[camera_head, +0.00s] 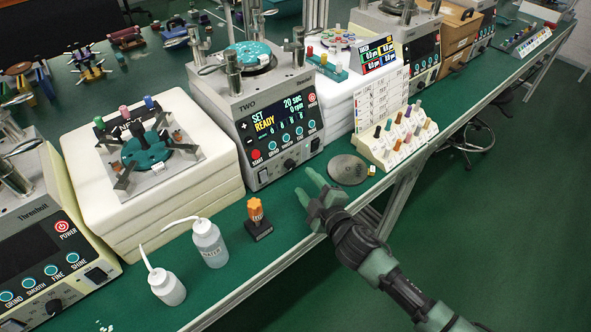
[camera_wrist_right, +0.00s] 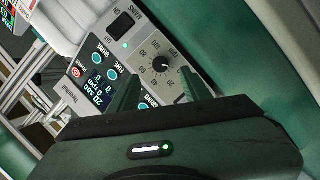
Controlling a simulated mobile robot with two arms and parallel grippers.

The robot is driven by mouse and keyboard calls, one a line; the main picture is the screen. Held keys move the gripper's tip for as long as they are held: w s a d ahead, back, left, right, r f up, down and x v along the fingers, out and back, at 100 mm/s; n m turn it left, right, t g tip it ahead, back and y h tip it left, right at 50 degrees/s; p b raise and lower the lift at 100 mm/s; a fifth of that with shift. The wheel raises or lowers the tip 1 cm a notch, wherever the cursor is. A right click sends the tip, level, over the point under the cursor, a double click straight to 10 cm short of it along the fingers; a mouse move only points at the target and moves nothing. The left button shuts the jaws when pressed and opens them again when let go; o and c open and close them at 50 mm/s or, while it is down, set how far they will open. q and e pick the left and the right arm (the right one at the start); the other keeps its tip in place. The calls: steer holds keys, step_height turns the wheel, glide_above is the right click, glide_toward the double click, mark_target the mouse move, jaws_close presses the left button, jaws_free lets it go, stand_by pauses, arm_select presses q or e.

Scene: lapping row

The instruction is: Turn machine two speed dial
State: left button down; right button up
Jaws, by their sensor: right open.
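Machine two (camera_head: 275,85) is a grey lapping machine in the middle of the bench, with "SET READY", 20 sec and 0 rpm on its screen. Its speed dial (camera_head: 290,163) is a small black knob low on the front panel. In the right wrist view the speed dial (camera_wrist_right: 160,65) shows clearly inside a printed number scale. My right gripper (camera_head: 306,184) is open and empty, in front of the panel and right of the dial in the head view. In the wrist view its fingers (camera_wrist_right: 157,85) point toward the panel, with the dial between their lines, apparently untouched. My left gripper is out of view.
A steel disc (camera_head: 348,169) lies just right of my gripper, beside a rack of coloured pegs (camera_head: 398,140). An orange-topped stand (camera_head: 257,218) and a wash bottle (camera_head: 209,243) stand to the left. A mains switch (camera_wrist_right: 121,25) is near the dial.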

mark_target(293, 167)
steer(key=x, duration=0.7)
steer(key=shift+w+a, duration=0.1)
steer(key=shift+w, duration=0.1)
steer(key=shift+c, duration=0.3)
jaws_close()
